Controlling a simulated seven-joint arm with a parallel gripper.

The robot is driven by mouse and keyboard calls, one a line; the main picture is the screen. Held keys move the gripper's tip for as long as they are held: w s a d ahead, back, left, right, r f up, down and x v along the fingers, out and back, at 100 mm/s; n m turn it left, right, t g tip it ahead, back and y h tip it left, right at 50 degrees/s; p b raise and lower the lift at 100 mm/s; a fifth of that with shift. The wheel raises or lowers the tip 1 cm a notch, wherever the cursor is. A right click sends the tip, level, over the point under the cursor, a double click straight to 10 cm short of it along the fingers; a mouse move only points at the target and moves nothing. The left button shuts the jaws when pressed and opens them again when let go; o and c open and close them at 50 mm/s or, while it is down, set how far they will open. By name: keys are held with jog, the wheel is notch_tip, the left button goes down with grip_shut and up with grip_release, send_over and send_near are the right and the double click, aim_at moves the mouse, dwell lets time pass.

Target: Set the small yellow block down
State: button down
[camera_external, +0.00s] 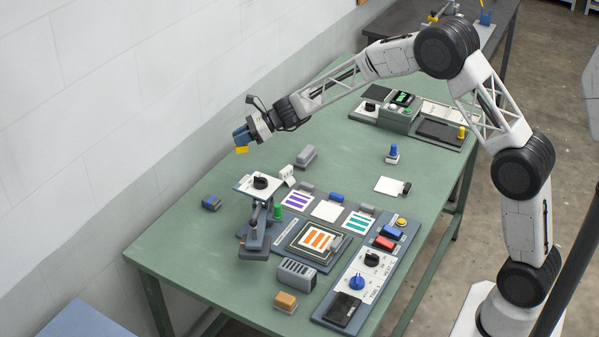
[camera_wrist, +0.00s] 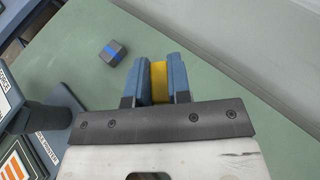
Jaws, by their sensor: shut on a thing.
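The small yellow block (camera_wrist: 159,82) is held between the two blue-grey fingers of my gripper (camera_wrist: 162,84) in the wrist view. In the external view my gripper (camera_external: 241,136) is at the left end of my arm, raised above the table, and the yellow block (camera_external: 242,150) shows at its fingertips. The green table (camera_external: 185,250) lies below; the block appears apart from it. The block's sides are partly hidden by the fingers.
A press (camera_external: 257,215) and colour-striped cards stand in the middle. The wall (camera_external: 90,120) is close behind. Table around the striped block is clear.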

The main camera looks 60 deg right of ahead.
jog(key=a+n+g+y, duration=0.3)
jog(key=a+n+g, duration=0.6)
jog(key=a, duration=2.7)
jog(key=shift+r+g+y, duration=0.15)
jog(key=shift+g+y, duration=0.15)
jog(key=shift+y, duration=0.1)
jog(key=shift+f, duration=3.15)
jog(key=shift+f, duration=1.85)
jog(key=shift+f, duration=0.15)
